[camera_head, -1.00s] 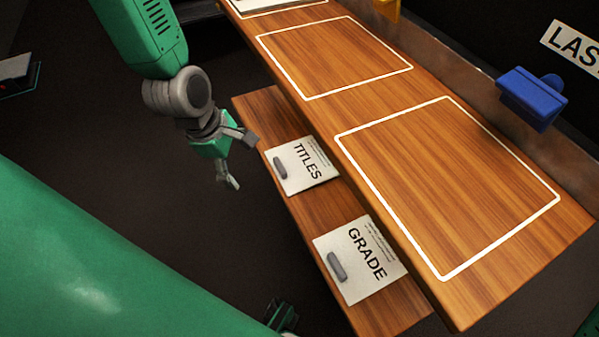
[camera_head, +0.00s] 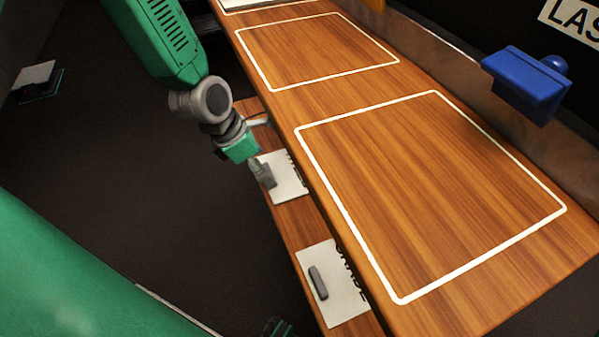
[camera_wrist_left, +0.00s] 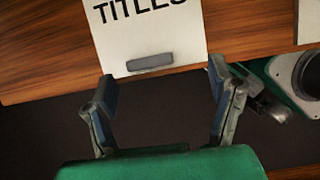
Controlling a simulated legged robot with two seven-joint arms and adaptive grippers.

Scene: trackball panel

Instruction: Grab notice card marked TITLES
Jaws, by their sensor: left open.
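The white TITLES notice card (camera_head: 289,180) lies on the lower wooden shelf, partly covered by my left gripper and the upper board's edge. In the left wrist view the card (camera_wrist_left: 150,30) shows its TITLES lettering and a grey grip bar (camera_wrist_left: 150,62) near its lower edge. My left gripper (camera_head: 264,147) is at the card's left side. In the wrist view my left gripper (camera_wrist_left: 164,85) is open and empty, its fingers spread to either side of the bar, which lies just beyond the tips. A dark green part at the head view's bottom edge may be my right gripper (camera_head: 278,327).
The GRADE card (camera_head: 331,284) with its own grey bar lies nearer on the lower shelf (camera_head: 300,222). The upper wooden board (camera_head: 440,180) with white outlined areas overhangs the shelf.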

